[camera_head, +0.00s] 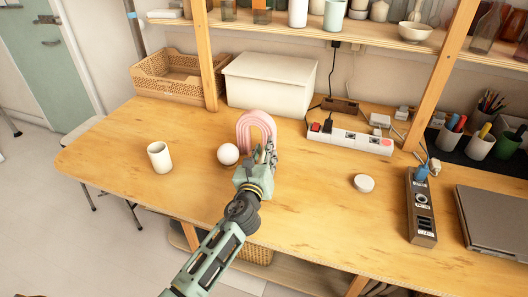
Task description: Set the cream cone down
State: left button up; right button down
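My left gripper (265,157) is low over the wooden table (310,215), close in front of a pink ribbed arch (257,122) and to the right of a white ball (228,154). A small pale tip shows at its fingers, but I cannot tell whether this is the cream cone or part of the gripper. The fingers are too small and partly hidden to show whether they are open or shut. No cream cone stands clearly visible elsewhere on the table. My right gripper is not in view.
A white cup (159,157) stands on the left and a white disc (364,183) lies on the right. A white box (268,83), a wicker basket (168,77) and a power strip (350,138) are behind. The table between ball and cup is clear.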

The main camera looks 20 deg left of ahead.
pick_arm(q)
jog(key=shift+o, duration=0.9)
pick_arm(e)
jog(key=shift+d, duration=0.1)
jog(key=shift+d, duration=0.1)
pick_arm(q)
jog(key=shift+r, duration=0.1)
jog(key=shift+s, duration=0.25)
jog(key=s, duration=0.7)
jog(key=s+d, duration=0.1)
jog(key=s, duration=0.3)
jog(key=shift+s+r, duration=0.1)
jog(key=shift+s, duration=0.2)
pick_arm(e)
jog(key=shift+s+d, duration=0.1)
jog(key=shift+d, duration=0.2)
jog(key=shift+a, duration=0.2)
